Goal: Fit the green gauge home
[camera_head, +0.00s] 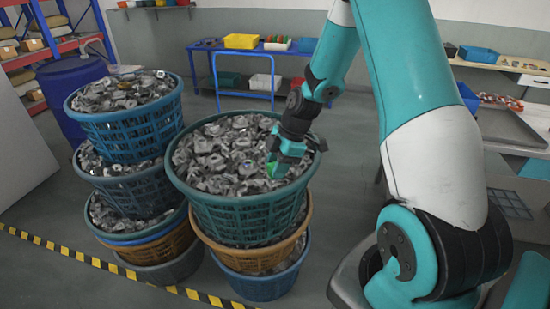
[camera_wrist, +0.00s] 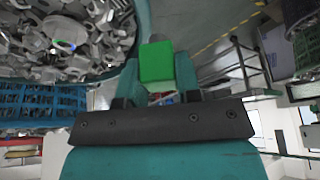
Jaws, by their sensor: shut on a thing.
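The green gauge shows as a small bright green block (camera_wrist: 157,64) in the wrist view. It is held between the two teal fingers of my gripper (camera_wrist: 160,80), which is shut on it. In the head view my gripper (camera_head: 274,168) points down over the right part of the front teal basket (camera_head: 235,216), which is full of grey metal parts. Only a sliver of green shows at the fingertips there. I cannot tell whether the gauge touches the parts below. The place where the gauge fits is not clear in either view.
A second stack of baskets, topped by a blue one (camera_head: 130,133), stands to the left. A blue bench (camera_head: 262,94) with coloured bins is behind. Yellow-black floor tape (camera_head: 100,262) runs in front. A grey worktop (camera_head: 505,125) is at the right.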

